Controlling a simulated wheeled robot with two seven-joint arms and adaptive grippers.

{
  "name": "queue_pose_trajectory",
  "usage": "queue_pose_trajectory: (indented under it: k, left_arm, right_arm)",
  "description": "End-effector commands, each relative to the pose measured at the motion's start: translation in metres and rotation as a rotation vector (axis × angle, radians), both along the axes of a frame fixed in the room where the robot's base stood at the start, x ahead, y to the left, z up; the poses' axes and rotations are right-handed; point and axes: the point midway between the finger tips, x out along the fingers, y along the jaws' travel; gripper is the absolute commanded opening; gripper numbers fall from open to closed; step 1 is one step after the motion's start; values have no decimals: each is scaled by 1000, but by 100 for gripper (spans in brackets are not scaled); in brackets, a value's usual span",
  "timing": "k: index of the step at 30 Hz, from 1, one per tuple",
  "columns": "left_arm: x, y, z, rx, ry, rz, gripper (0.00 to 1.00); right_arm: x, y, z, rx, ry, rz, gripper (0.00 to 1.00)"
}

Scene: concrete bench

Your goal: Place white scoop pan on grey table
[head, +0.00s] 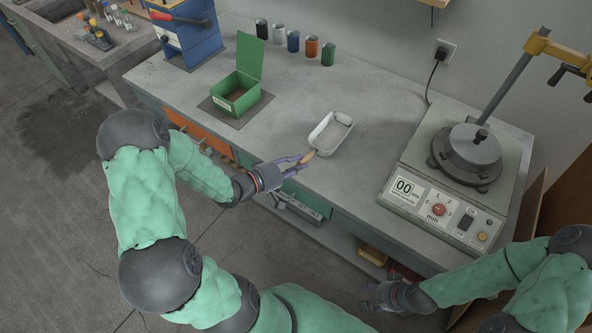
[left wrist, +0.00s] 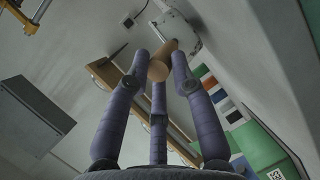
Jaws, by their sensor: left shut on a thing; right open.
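The white scoop pan (head: 317,134) is over the front middle of the grey table (head: 290,100), its wooden handle (head: 309,156) pointing toward the front edge. My left gripper (head: 302,161) is shut on that handle. In the left wrist view the fingers (left wrist: 160,75) close around the handle (left wrist: 162,62), with part of the white pan (left wrist: 187,34) beyond it. I cannot tell whether the pan touches the table or hangs just above it. My right gripper (head: 372,301) is open and empty, low in front of the table at the right.
A green open box (head: 237,95) stands left of the pan. Several coloured cans (head: 293,41) line the back. A sieve shaker (head: 440,195) fills the right end, and a blue press (head: 190,35) stands at the left. Bare tabletop surrounds the pan.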

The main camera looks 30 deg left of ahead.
Motion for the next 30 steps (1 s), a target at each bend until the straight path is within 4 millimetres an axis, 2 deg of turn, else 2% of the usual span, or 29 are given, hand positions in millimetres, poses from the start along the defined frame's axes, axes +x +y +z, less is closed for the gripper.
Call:
queue_pose_trajectory:
  k: [1,3,10,11,13,24,30]
  left_arm:
    - [0,0,-12,0,-2,0,0]
    - [0,0,-18,0,-2,-1,0]
    - [0,0,-17,1,-3,0,0]
    - [0,0,-18,0,0,0,27]
    - [0,0,-18,0,0,0,47]
    - [-1,1,-17,0,0,1,48]
    - [-16,9,-12,1,1,4,48]
  right_arm:
    - [0,0,-10,0,0,0,54]
    - [0,0,-14,0,1,0,54]
    - [0,0,-12,0,0,0,54]
    - [0,0,-12,0,0,0,54]
    - [0,0,-12,0,0,0,54]
    - [0,0,-12,0,0,0,54]
    - [0,0,-5,0,0,0,54]
